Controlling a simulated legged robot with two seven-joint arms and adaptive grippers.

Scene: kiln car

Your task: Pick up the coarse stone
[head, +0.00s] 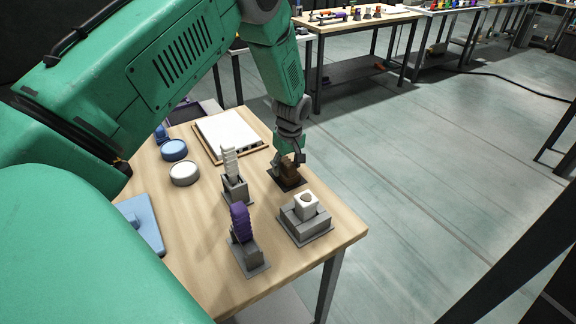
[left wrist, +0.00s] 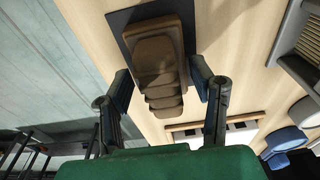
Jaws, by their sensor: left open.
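A brown stepped block (head: 287,171), perhaps the coarse stone, stands on a dark square base at the far right part of the wooden table. My left gripper (head: 290,156) is at it from above and partly hides it in the head view. In the left wrist view the brown block (left wrist: 158,60) lies between the two open fingers of the left gripper (left wrist: 161,84). A gap shows beside the left finger; the right finger is close to the block, and I cannot tell whether it touches. My right gripper is not in view.
A white ribbed piece (head: 229,163) and a purple ribbed piece (head: 240,222) stand in grey holders nearby. A grey holder (head: 305,226) with a white block is at the right edge. A white tray (head: 228,134) and round lids (head: 184,173) lie behind and left.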

